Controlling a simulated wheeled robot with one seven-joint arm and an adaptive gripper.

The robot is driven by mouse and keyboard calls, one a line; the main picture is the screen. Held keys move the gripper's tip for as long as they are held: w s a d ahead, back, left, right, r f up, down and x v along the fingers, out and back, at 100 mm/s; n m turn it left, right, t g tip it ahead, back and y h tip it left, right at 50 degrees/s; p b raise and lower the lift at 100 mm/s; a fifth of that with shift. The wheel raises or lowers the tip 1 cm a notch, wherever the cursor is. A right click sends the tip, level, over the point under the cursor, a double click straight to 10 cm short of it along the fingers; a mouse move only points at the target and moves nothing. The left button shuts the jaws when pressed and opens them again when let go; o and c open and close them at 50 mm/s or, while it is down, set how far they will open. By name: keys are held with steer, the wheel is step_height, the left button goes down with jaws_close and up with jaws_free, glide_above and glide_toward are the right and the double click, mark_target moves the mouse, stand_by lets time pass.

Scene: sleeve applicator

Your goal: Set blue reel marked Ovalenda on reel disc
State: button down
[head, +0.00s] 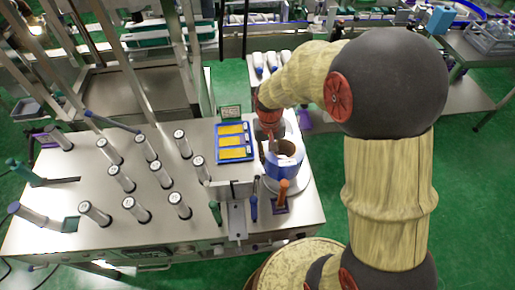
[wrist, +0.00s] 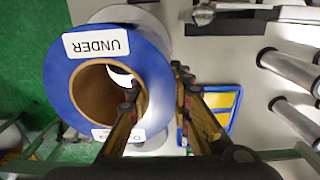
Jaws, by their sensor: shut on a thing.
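A blue reel (head: 285,168) with a brown hollow core hangs at the right end of the steel machine top. In the wrist view the blue reel (wrist: 62,85) fills the upper left; one white label reads UNDER upside down, and a second label is mostly hidden by a finger. My gripper (wrist: 156,86) is shut on the reel's wall, one finger inside the core and one outside; in the head view my gripper (head: 271,138) is above it. The pale reel disc (head: 302,192) shows below and around the reel. Whether they touch I cannot tell.
A blue tray with yellow pads (head: 234,141) lies just left of the reel. Several upright rollers (head: 130,180) cover the machine top further left. An orange-handled tool (head: 282,192) and a blue-handled one (head: 253,208) stand at the front edge. Green floor lies right.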

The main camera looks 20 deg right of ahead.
steer(key=shift+s+d+f, duration=0.2)
steer(key=shift+d+f, duration=0.25)
steer(key=shift+f, duration=0.05)
steer(key=shift+s+d+f, duration=0.15)
steer(key=shift+d+f, duration=0.25)
steer(key=shift+f, duration=0.1)
steer(key=shift+d+f+b, duration=0.1)
steer(key=shift+f+b, duration=0.65)
steer(key=shift+f, duration=0.8)
steer(key=shift+f, duration=0.15)
steer(key=c, duration=1.6)
jaws_free()
steer(key=shift+s, duration=0.1)
steer(key=shift+c, duration=0.2)
